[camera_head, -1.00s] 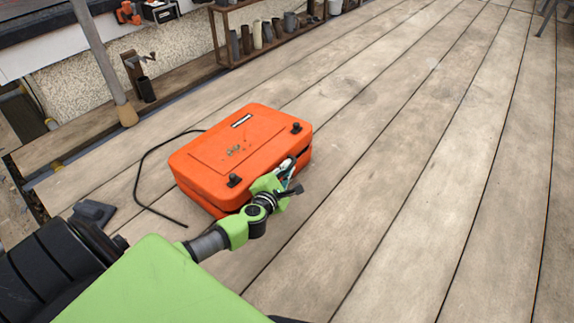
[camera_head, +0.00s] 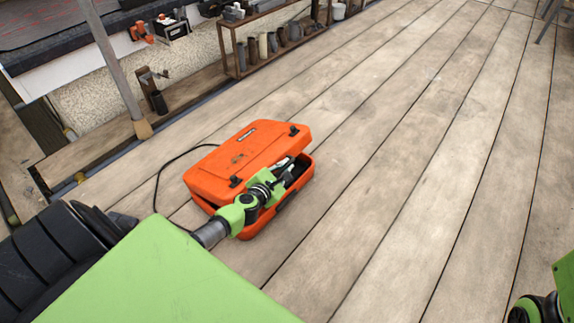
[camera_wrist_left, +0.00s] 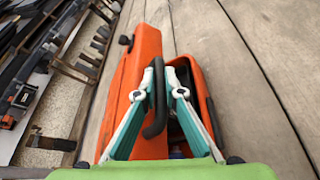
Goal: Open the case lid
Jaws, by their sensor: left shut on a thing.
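The orange case (camera_head: 275,222) lies on the wooden planks with its lid (camera_head: 245,150) partly raised at the front edge. A dark gap shows between the lid and the base, and the inside is mostly hidden. My left gripper (camera_head: 284,168) is at the front edge of the lid. In the left wrist view, my left gripper (camera_wrist_left: 163,88) is shut on the black handle (camera_wrist_left: 155,118) of the lid, with one teal finger on each side. Part of my right arm shows at the lower right corner of the head view, but its gripper is not visible.
A black cable (camera_head: 160,178) lies on the planks left of the case. A wooden rack (camera_head: 262,62) with several cylinders stands at the back. A grey pole (camera_head: 113,62) rises at the back left. The planks (camera_head: 400,180) to the right are clear.

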